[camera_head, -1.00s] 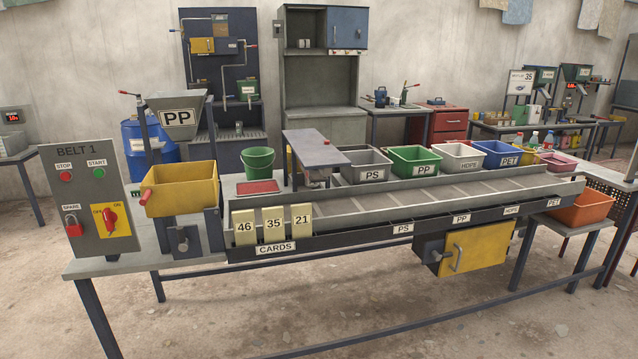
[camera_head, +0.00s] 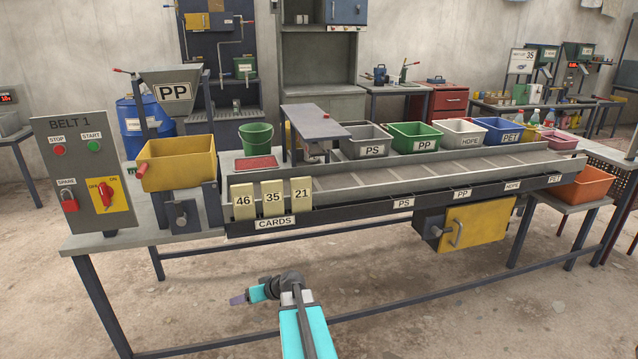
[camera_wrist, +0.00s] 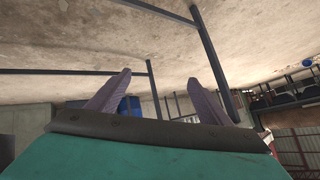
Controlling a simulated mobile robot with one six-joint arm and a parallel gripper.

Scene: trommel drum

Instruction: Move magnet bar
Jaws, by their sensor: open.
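I cannot make out a magnet bar for certain in either view. A dark flat plate (camera_head: 315,122) stands on posts across the left part of the belt, with a small fitting under it that is too small to identify. My gripper (camera_head: 238,299) is at the lower middle of the head view, in front of the belt table and pointing left, away from everything on it. In the wrist view my gripper (camera_wrist: 160,68) shows two purple fingers spread apart with nothing between them.
The belt table (camera_head: 95,242) spans the view, with a control panel (camera_head: 84,180), yellow hopper bin (camera_head: 178,166), green bucket (camera_head: 256,139) and number cards (camera_head: 272,198). Labelled bins, including a green PP bin (camera_head: 414,136), line the back. A yellow hatch (camera_head: 474,229) hangs below. The front floor is clear.

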